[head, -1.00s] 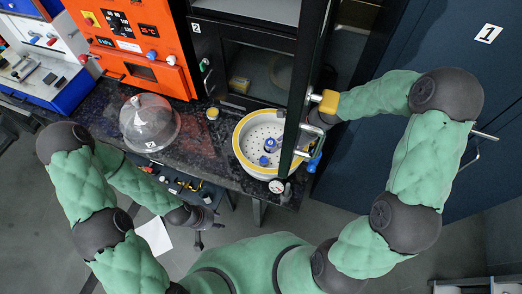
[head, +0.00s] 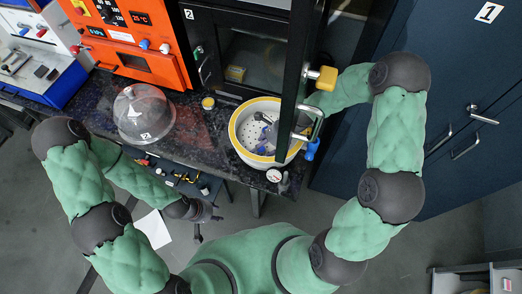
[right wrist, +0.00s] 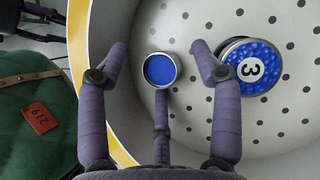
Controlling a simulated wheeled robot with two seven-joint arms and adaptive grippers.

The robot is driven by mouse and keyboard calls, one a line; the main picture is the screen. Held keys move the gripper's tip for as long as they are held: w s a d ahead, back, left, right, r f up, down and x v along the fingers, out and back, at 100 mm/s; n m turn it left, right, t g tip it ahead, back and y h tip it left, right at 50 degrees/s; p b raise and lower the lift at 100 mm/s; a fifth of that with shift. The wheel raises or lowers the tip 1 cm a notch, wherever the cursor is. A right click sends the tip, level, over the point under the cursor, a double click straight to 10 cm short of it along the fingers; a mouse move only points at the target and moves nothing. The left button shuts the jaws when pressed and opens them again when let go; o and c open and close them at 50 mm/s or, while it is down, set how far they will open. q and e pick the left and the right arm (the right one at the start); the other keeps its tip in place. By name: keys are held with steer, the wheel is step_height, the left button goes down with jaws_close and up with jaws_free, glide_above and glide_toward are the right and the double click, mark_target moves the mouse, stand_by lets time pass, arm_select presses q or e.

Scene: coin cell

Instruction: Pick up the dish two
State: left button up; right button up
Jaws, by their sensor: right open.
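A white round bowl with a yellow rim (head: 236,130) and a perforated floor stands on the dark counter. In the right wrist view, a small round blue-filled dish (right wrist: 160,70) with a metal rim sits on that floor; no number shows on it. A larger dish of blue beads marked 3 (right wrist: 250,68) lies to its right. My right gripper (right wrist: 160,52) is open and empty, its fingers spread around the small dish from above. In the head view the gripper partly hides the bowl's contents. My left gripper (head: 207,225) hangs before the counter, its jaw state unclear.
A clear dome lid marked 2 (head: 144,112) stands left of the bowl. A black cabinet (head: 262,60) with an open glass door frame rises behind and over it. A gauge (head: 273,175) sits at the bowl's front. An orange oven (head: 130,45) stands at left.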

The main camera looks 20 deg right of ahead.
steer(key=shift+a+f, duration=0.1)
steer(key=shift+f, duration=0.05)
steer(key=c, duration=1.1)
steer(key=shift+c, duration=0.3)
